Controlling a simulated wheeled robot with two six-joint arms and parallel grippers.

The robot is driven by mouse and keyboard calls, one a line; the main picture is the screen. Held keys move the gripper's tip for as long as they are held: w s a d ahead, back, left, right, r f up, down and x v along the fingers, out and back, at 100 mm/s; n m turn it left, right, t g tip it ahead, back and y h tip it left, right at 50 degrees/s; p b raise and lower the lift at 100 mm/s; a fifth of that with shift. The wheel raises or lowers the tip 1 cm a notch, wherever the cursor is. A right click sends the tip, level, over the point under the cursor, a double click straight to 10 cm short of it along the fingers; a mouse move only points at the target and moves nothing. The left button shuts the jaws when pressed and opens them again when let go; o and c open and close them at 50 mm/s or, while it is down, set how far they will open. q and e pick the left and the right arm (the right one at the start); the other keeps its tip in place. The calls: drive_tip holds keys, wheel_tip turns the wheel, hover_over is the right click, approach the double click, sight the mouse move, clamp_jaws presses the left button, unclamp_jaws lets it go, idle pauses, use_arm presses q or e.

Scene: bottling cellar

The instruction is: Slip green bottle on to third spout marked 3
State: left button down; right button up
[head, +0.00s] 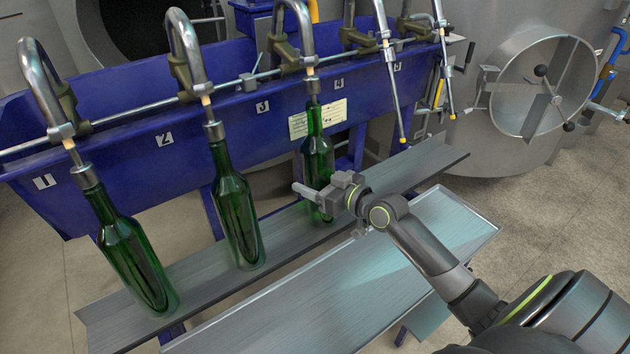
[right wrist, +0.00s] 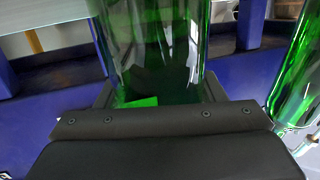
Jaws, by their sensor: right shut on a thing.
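The held green bottle (head: 318,152) stands roughly upright under the third spout (head: 312,72), just right of the plate marked 3 (head: 262,107). Its mouth is at the spout's lower end; I cannot tell how far the spout is inside the neck. My right gripper (head: 322,196) is shut around the bottle's lower body, near the grey shelf (head: 400,170). In the right wrist view the bottle (right wrist: 155,45) fills the space between the jaws. My left gripper is not in view.
Green bottles hang on spout 1 (head: 125,245) and spout 2 (head: 235,205), left of the held one. Spouts 4 (head: 386,45) and 5 (head: 441,50) have no bottles. A sloping metal tray (head: 400,260) lies in front, below my right arm.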

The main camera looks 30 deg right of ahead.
drive_tip(key=shift+f, duration=0.2)
drive_tip(key=o, duration=1.2)
drive_tip(key=shift+o, duration=0.8)
drive_tip(key=shift+s+f, duration=0.1)
drive_tip(key=shift+f, duration=0.05)
drive_tip(key=p+v, duration=0.2)
drive_tip(key=v, duration=1.5)
drive_tip(key=shift+s, duration=0.2)
